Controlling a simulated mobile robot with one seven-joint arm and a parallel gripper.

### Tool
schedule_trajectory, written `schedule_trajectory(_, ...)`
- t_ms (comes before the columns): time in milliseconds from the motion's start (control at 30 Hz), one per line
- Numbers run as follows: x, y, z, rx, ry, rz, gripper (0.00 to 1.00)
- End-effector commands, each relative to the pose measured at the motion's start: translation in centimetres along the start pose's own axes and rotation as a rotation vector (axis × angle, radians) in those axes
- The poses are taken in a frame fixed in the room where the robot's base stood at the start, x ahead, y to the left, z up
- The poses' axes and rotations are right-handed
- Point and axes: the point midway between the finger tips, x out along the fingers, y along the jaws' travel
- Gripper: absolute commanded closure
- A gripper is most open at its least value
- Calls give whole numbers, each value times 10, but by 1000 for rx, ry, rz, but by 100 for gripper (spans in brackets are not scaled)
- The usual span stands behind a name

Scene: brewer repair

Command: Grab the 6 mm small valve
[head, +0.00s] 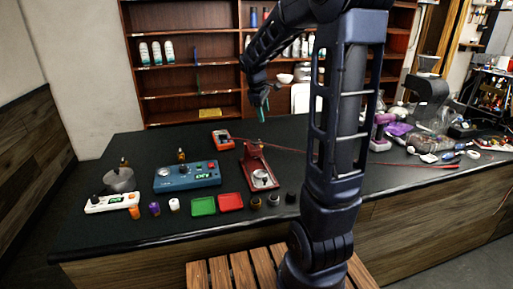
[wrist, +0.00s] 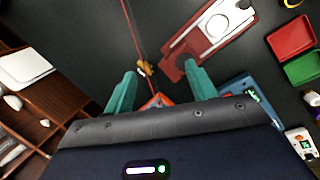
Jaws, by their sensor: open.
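My gripper (head: 262,108) hangs open above the back of the black table in the head view. In the wrist view its two teal fingers (wrist: 160,84) are spread apart with nothing held between them. A small brass-coloured piece (wrist: 145,68), perhaps the valve, lies on the dark tabletop beside a thin red line. It shows a little beyond the fingertips, nearer the left finger, and a pale bit sits next to it. Its size cannot be read. I cannot make it out in the head view.
A red press-like stand (head: 260,172) is close to the right finger in the wrist view. An orange-red device (head: 222,139) and a blue control box (head: 187,176) stand nearby. Green (head: 203,206) and red (head: 231,202) trays lie in front. Clutter fills the table's right end.

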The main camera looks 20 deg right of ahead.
Motion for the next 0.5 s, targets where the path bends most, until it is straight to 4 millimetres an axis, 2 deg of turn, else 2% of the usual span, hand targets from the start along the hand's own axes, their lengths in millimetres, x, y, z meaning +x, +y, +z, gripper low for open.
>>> schedule_trajectory(200, 40, 34, -41, -201, -57, -15, 44)
schedule_trajectory(500, 104, 73, -95, -479, -127, -43, 44)
